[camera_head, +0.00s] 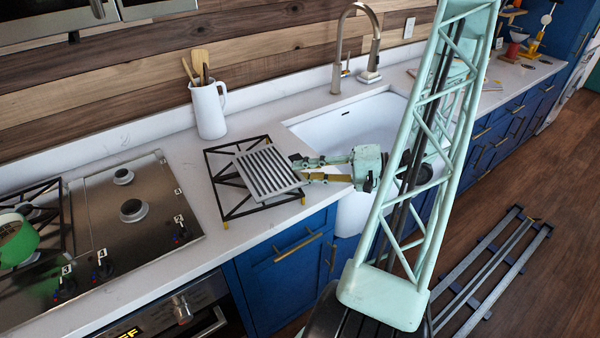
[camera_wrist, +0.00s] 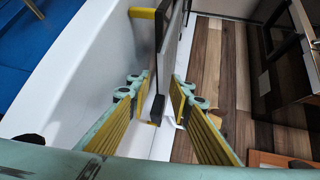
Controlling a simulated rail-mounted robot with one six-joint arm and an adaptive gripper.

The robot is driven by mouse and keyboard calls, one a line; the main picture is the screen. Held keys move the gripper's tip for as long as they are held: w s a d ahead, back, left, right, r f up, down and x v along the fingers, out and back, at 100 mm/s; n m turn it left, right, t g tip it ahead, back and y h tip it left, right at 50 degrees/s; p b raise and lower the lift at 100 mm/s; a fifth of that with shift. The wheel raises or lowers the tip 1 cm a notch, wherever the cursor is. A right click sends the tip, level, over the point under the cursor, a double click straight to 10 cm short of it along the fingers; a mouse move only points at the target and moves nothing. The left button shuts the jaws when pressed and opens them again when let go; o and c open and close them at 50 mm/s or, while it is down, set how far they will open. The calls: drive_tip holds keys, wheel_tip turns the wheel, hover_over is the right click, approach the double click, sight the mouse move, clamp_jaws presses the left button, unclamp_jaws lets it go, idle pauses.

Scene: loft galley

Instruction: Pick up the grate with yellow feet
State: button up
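The black grate with yellow feet (camera_head: 222,197) stands on the white counter between the cooktop and the sink. A grey slatted panel (camera_head: 266,173) overlaps its right part from above; whether it rests on the grate I cannot tell. My gripper (camera_head: 299,167) is at the right side of both, with its fingers apart and pointing left. In the wrist view my gripper (camera_wrist: 163,82) has its yellow-padded fingers spread on either side of a dark, thin edge with a dark block. A yellow foot (camera_wrist: 143,13) shows beyond. I see no firm closing on it.
The gas cooktop (camera_head: 130,210) is left of the grate, with a green object (camera_head: 18,240) at its far left. A white jug with wooden utensils (camera_head: 209,110) stands behind. The white sink (camera_head: 350,125) lies to the right, with a tall faucet (camera_head: 357,35).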

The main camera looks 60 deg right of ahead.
clamp_jaws()
idle(0.3)
drive_tip(key=shift+r, duration=1.25)
drive_tip(key=shift+s+d, duration=0.1)
drive_tip(key=shift+s, duration=0.05)
drive_tip(key=r+p+v, duration=0.1)
drive_tip(key=r+v, duration=0.1)
drive_tip(key=v, duration=1.2)
drive_tip(key=shift+r, duration=0.2)
idle(0.5)
